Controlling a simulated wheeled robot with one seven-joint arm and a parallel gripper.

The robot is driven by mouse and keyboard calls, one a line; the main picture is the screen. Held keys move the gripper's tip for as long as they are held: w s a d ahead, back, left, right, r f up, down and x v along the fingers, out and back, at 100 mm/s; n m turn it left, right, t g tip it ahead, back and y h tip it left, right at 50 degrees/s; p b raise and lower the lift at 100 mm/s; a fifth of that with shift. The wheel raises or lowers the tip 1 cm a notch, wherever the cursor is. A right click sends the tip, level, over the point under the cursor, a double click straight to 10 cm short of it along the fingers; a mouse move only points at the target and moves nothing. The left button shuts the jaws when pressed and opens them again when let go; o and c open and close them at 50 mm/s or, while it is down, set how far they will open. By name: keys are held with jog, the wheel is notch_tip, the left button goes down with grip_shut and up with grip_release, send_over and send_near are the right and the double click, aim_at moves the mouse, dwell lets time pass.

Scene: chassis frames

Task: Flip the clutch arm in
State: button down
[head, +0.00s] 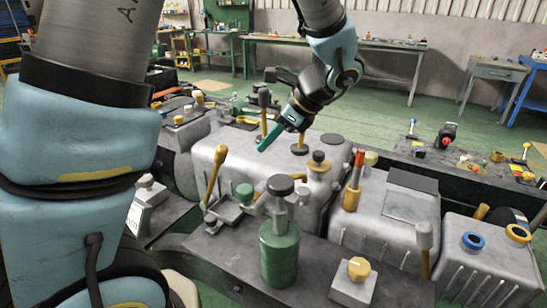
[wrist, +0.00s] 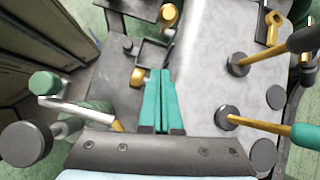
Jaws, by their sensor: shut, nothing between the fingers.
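No part is labelled as the clutch arm, and I cannot tell which lever it is. A yellow lever (head: 214,174) stands tilted in a grey bracket (head: 226,211) in the head view. Beside it is a green knob (head: 245,192). In the wrist view a pale bent arm (wrist: 85,112) lies at the left by a green knob (wrist: 44,83). My gripper (head: 264,148) has teal fingers, shut and empty, held above the grey housing in the head view. The shut fingers (wrist: 165,75) point up the wrist picture, apart from the levers.
A green cylinder with a dark cap (head: 279,250) stands up in front. Yellow rods with dark round ends (wrist: 228,118) rise right of my fingers in the wrist view. An orange-topped yellow post (head: 353,182) and blue ring (head: 473,240) are at the right.

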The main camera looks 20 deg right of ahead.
jog(key=shift+s+d, duration=0.2)
jog(key=shift+d, duration=0.35)
jog(key=w+a+f+p, duration=0.2)
jog(key=w+a+f, duration=0.4)
jog(key=a, duration=0.1)
jog(key=shift+w+a, duration=0.2)
jog(key=shift+a, duration=0.15)
jog(key=shift+p, duration=0.4)
